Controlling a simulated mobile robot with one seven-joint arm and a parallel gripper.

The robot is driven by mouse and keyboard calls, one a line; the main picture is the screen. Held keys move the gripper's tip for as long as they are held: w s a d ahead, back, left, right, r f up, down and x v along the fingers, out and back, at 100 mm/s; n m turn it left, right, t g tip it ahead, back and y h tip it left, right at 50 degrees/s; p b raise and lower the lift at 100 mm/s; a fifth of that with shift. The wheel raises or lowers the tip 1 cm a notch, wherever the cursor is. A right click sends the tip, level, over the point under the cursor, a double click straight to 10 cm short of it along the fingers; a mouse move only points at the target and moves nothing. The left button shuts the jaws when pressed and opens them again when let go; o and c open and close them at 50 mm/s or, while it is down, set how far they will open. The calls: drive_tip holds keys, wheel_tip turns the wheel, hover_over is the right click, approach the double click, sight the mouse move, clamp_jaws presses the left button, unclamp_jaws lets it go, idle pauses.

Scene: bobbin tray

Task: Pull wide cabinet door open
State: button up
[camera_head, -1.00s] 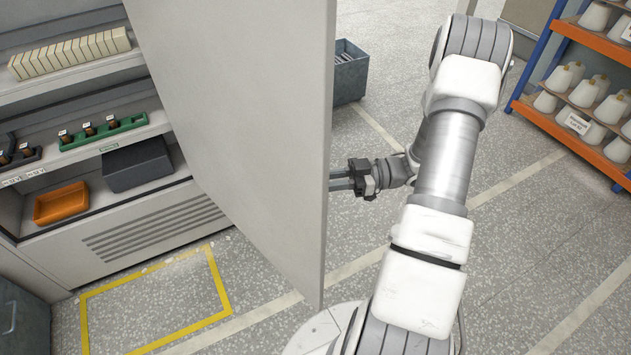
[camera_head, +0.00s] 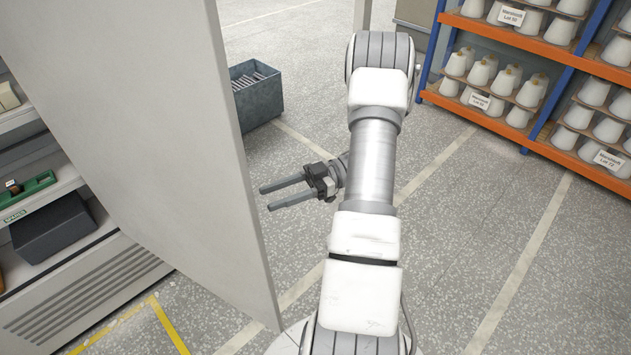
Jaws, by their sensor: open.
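The wide cabinet door (camera_head: 165,130) is a large pale grey panel standing swung out from the cabinet (camera_head: 85,290), which is open at the left. Its free edge points toward me. No handle shows on the face I see. My gripper (camera_head: 265,197) is open and empty, to the right of the door's free edge. Its two fingers point left toward the door, and a strip of floor shows between the fingertips and the door edge in the picture. The far face of the door is hidden.
Inside the cabinet are a dark grey box (camera_head: 52,226) and a green bobbin tray (camera_head: 28,192). A grey bin (camera_head: 257,100) stands on the floor behind the door. An orange and blue rack (camera_head: 520,135) with white cones stands at the right. The floor between is clear.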

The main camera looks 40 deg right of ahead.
drive_tip(key=v, duration=1)
drive_tip(key=shift+b, duration=0.45)
